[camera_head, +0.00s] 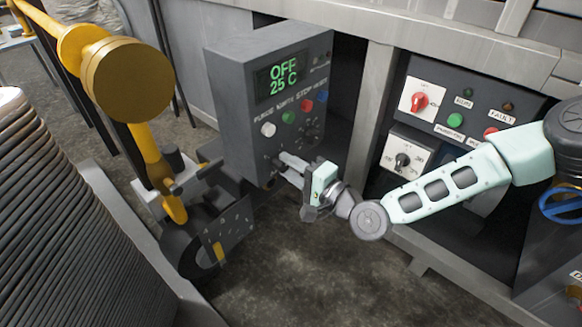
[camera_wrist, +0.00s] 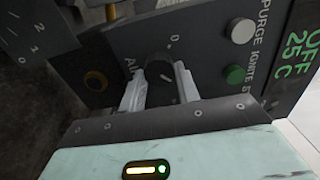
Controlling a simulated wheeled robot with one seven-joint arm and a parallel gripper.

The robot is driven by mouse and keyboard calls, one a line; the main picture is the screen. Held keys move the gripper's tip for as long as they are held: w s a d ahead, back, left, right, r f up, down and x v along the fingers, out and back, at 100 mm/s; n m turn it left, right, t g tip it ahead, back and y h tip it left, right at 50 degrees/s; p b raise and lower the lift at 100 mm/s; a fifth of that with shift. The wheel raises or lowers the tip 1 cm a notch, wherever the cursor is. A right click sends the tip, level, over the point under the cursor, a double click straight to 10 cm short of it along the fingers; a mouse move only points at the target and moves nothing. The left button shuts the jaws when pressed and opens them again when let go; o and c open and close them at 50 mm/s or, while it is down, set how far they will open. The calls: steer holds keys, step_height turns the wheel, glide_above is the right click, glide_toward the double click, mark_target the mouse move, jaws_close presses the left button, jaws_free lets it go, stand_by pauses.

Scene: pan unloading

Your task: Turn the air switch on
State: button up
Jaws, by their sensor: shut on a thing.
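The air switch (camera_wrist: 160,66) is a round black rotary knob on the lower part of the dark grey control box (camera_head: 232,110). In the wrist view, a partly covered label starting with "A" is beside it and a "0" mark is near its edge. My gripper (camera_wrist: 159,88) is shut on the knob, with one pale finger on each side. In the head view my gripper (camera_head: 284,162) reaches the box's lower front, and its fingers hide most of the knob. The green display (camera_head: 284,76) reads "OFF 25 C".
Purge (camera_head: 268,129), ignite (camera_head: 288,117) and red stop (camera_head: 307,105) buttons sit above the switch. A second panel (camera_head: 460,100) with a red knob and lamps is at right. A yellow pipe (camera_head: 125,80) stands at left.

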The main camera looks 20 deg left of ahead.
steer(key=o, duration=1)
steer(key=shift+d, duration=0.1)
steer(key=shift+p+v, duration=2.25)
steer(key=shift+v, duration=3.65)
steer(key=shift+f, duration=0.1)
steer(key=shift+s, duration=0.15)
